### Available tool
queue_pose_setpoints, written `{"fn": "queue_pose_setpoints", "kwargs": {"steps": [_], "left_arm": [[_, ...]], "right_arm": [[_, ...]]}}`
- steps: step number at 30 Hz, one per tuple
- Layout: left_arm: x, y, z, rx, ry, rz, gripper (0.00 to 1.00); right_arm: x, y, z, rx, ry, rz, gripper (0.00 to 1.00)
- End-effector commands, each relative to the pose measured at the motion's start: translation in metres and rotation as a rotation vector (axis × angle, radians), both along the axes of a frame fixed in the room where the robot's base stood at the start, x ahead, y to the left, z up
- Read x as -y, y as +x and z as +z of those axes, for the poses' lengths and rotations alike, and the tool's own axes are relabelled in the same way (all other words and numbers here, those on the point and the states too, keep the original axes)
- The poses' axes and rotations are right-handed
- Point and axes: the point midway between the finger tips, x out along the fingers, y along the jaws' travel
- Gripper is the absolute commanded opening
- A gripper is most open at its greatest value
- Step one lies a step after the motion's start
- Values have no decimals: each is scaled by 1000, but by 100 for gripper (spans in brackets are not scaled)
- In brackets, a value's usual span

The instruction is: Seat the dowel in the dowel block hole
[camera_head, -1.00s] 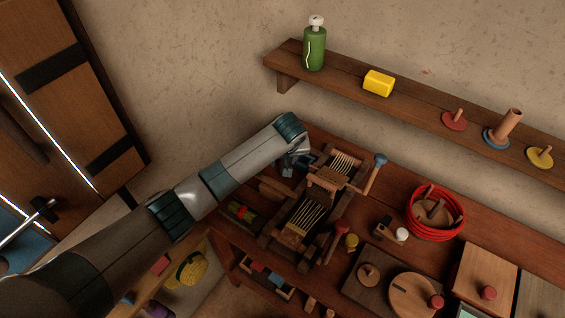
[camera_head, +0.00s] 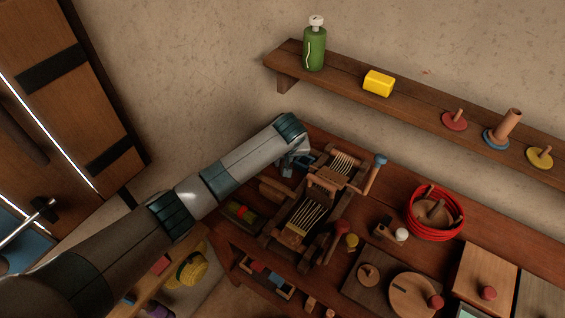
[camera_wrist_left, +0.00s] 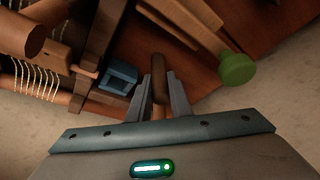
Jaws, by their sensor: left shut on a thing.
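My left gripper (camera_wrist_left: 158,95) is shut on a brown wooden dowel (camera_wrist_left: 159,72), which sticks out past the fingertips in the left wrist view. A blue block (camera_wrist_left: 118,78) with an opening, which looks like the dowel block, lies just left of the fingers there, beside the loom frame. The dowel appears beside the block and apart from it, not in its opening. In the head view the left gripper (camera_head: 288,169) is at the loom's upper left, next to the blue block (camera_head: 305,160). The dowel is not clear there. My right gripper is not in view.
The wooden loom (camera_head: 310,208) with pale threads stands close to the gripper. A blue-headed mallet (camera_head: 376,168) leans at its right. A green-ended wooden piece (camera_wrist_left: 236,69) lies right of the fingers. Red rope coil (camera_head: 436,213) and boards fill the bench's right side.

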Motion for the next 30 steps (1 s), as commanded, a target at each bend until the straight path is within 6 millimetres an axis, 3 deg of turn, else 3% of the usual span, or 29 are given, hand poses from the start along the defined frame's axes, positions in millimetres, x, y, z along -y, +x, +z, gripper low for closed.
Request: {"fn": "queue_pose_setpoints", "kwargs": {"steps": [8, 14, 30], "left_arm": [[1, 1, 13, 2, -2, -1, 0], [3, 1, 41, 5, -5, -1, 0], [86, -51, 98, 2, -3, -2, 0]], "right_arm": [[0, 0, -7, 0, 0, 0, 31], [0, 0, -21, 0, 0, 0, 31], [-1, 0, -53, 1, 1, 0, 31]]}}
